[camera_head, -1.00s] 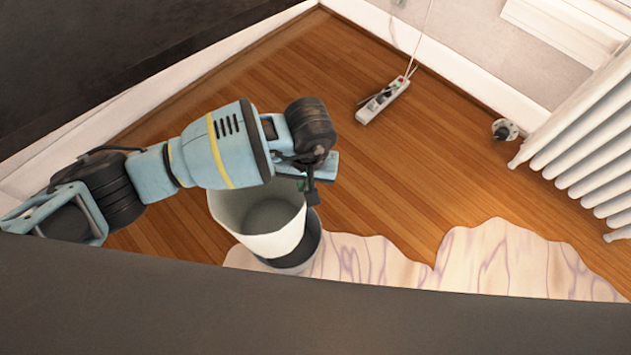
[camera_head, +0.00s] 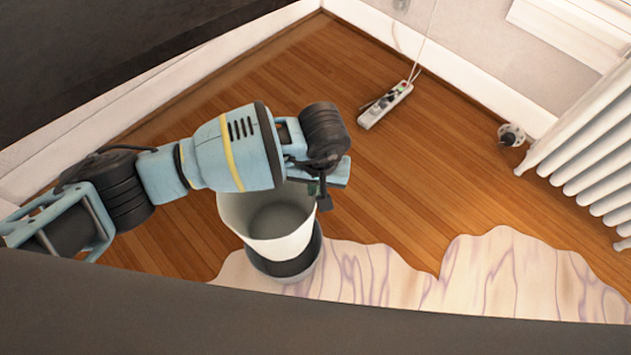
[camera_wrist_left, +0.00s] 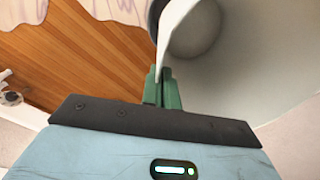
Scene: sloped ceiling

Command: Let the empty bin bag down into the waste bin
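The white bin bag (camera_head: 265,228) hangs open-mouthed from my left gripper (camera_head: 323,192), over the grey waste bin (camera_head: 285,270). The bag looks empty inside. Its lower end overlaps the bin's dark mouth; I cannot tell whether it has passed below the rim. In the left wrist view, the green fingers of my left gripper (camera_wrist_left: 163,88) are closed on the edge of the bag (camera_wrist_left: 235,75). A dark sliver of the bin shows beside the bag there. My wrist hides the bag's far rim in the head view. My right gripper is out of view.
The bin stands on a pale, wavy-edged patch (camera_head: 505,275) on the wooden floor (camera_head: 420,170). A power strip (camera_head: 385,105) with a cord lies near the back wall. A radiator (camera_head: 590,150) and a round metal object (camera_head: 510,135) are at the right. A dark surface fills the bottom.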

